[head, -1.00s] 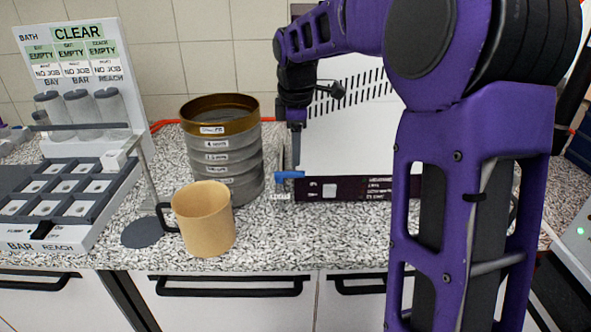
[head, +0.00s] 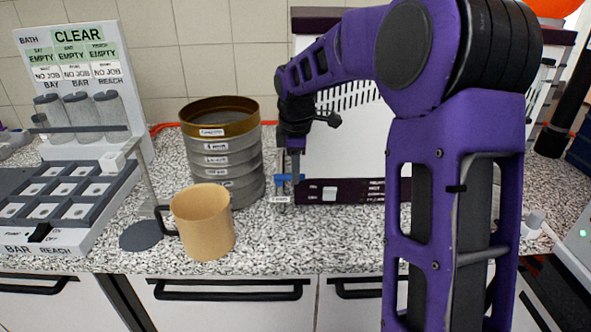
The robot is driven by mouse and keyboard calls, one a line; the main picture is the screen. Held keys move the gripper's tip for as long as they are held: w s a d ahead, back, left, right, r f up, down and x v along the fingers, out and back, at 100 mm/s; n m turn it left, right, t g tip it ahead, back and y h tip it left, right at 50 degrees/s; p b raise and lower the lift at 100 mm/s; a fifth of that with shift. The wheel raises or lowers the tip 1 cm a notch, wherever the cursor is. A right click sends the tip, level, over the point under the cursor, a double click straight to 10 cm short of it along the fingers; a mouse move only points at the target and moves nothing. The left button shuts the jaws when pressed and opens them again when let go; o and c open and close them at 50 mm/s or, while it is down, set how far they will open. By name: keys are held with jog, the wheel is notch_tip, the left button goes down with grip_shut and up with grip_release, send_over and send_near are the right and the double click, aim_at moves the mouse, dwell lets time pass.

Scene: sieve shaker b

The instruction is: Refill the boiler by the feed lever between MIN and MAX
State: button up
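The feed lever, a small blue handle (head: 287,179), shows at the left edge of a white boiler housing (head: 345,150) with a dark lower panel. A narrow clear gauge (head: 281,192) stands beside it with a small label at its foot; its level and MIN and MAX marks are too small to read. My gripper (head: 292,172) points down at the blue lever, with its fingertips at or just in front of it. The fingers are thin and partly merged with the gauge, so I cannot tell their opening or whether they touch the lever.
A tan mug (head: 203,222) stands in front of a sieve stack (head: 228,150), left of my gripper. A dark round disc (head: 141,236) lies beside the mug. A bath rack (head: 70,190) fills the left. The speckled counter (head: 300,240) is clear in front of the lever.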

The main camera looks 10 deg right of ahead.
grip_shut()
jog(key=shift+m, duration=0.3)
jog(key=shift+s+a+m+g+h+p, duration=0.1)
jog(key=shift+s+a+m+h+p, duration=0.15)
jog(key=shift+m, duration=0.7)
jog(key=shift+s+a+m+g+h+p, duration=0.1)
jog(key=shift+s+a+m+p, duration=0.15)
jog(key=shift+m, duration=0.75)
jog(key=shift+s+a+m+g+h+p, duration=0.15)
jog(key=shift+s+m, duration=0.2)
jog(key=shift+m, duration=0.6)
jog(key=o, duration=0.8)
grip_release()
jog(key=shift+c, duration=0.2)
jog(key=shift+r, duration=0.1)
